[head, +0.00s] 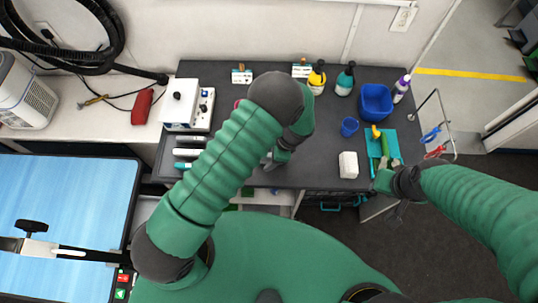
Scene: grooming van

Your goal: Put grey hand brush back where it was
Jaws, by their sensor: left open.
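I cannot make out the grey hand brush for certain; it may be hidden behind my arms or too small to tell. My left gripper (270,162) is open above the front middle of the dark worktop (318,150), partly hidden by its own wrist. I see nothing between its fingers. My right gripper (388,184) is at the front right of the worktop, by a teal mat (376,149) with yellow and green items on it. Its fingers are too unclear to tell open from shut.
A white device (180,103) stands at the back left, with several pale items in a dark holder (165,160) in front. A wire rack (447,125) projects from the right edge.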

